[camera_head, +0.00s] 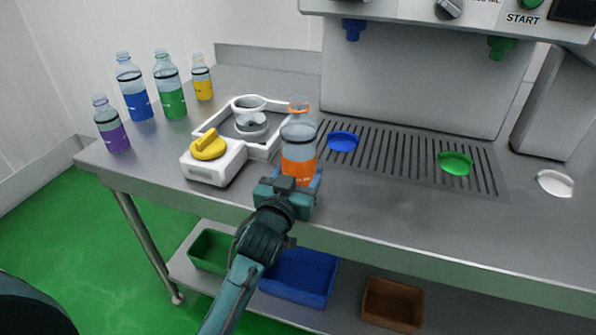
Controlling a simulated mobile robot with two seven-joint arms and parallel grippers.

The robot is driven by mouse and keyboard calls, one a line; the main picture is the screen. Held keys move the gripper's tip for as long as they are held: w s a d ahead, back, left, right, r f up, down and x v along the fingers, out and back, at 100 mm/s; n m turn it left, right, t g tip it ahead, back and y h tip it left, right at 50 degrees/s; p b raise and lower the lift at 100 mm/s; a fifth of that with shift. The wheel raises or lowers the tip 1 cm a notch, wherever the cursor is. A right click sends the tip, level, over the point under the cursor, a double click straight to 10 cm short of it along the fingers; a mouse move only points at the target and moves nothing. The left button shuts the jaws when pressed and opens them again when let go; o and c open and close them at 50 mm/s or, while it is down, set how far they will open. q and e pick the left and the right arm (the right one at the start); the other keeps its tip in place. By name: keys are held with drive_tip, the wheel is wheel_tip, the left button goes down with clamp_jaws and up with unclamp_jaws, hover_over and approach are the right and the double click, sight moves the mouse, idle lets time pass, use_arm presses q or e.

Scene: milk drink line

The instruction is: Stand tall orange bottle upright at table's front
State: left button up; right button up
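The tall orange bottle (299,145) is clear, with orange liquid in its lower part and an orange ring at its neck. It is upright near the table's front edge, right of the white device. My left gripper (298,181) is at its lower part from the front, with fingers close against both sides, and appears shut on it. The gripper hides the bottle's base, so I cannot tell whether it touches the table (400,215). My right gripper is not in view.
A white device with a yellow knob (208,145) stands close left of the bottle. Purple (112,128), blue (135,95), green (170,92) and yellow (202,80) bottles stand further left. Blue (343,141) and green (455,163) discs lie on the grate. The front right table is clear.

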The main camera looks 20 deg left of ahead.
use_arm(q)
drive_tip(key=shift+f, duration=0.3)
idle(0.5)
drive_tip(key=o, duration=1)
drive_tip(key=shift+o, duration=0.7)
drive_tip(key=shift+o, duration=0.9)
drive_tip(key=shift+s, duration=0.1)
